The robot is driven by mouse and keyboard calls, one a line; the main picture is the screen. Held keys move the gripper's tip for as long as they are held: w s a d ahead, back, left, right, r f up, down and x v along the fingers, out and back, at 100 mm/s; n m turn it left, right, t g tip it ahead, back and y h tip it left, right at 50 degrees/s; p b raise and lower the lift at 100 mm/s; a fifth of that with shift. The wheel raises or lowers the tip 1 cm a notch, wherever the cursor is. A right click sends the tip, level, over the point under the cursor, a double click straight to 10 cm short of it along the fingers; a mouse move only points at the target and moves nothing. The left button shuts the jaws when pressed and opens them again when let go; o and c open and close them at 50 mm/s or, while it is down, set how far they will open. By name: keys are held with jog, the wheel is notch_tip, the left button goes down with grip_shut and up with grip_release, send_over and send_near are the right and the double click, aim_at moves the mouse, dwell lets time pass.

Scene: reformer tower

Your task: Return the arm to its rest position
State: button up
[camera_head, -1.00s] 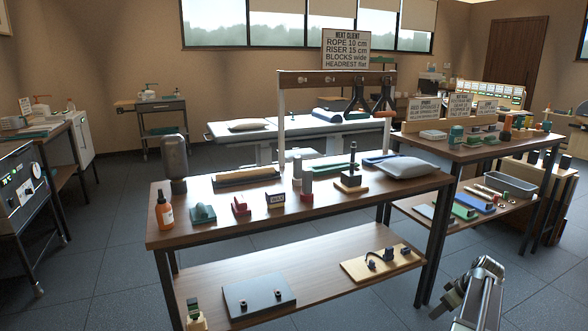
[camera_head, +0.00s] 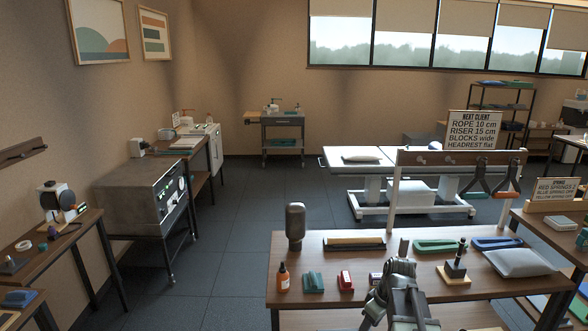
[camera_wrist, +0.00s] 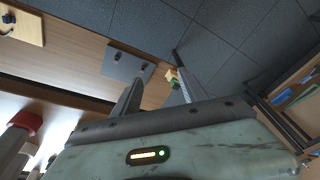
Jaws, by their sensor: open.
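My arm (camera_head: 402,302) rises from the bottom edge of the head view, in front of the wooden workbench, and hides part of the bench's front. In the wrist view my gripper (camera_wrist: 158,90) has its two fingers apart, with nothing between them. Beyond the fingers are the floor and a wooden shelf that holds a grey plate (camera_wrist: 127,64). I cannot see the gripper touching anything.
The workbench (camera_head: 505,288) holds an orange bottle (camera_head: 283,278), a dark cylinder (camera_head: 295,226), small blocks and a grey cushion (camera_head: 519,262). A grey machine (camera_head: 143,196) stands at left. The floor (camera_head: 225,245) between them is clear.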

jog(key=s+a+r+m+g+h+p, duration=0.1)
jog(key=s+a+r+m+h+p, duration=0.1)
jog(key=s+a+r+m+p, duration=0.3)
jog(key=shift+s+a+r+m+g, duration=0.3)
jog(key=shift+s+a+r+m, duration=0.65)
jog(key=shift+s+a+m, duration=0.55)
jog(key=shift+s+d, duration=0.1)
jog(key=shift+d, duration=0.05)
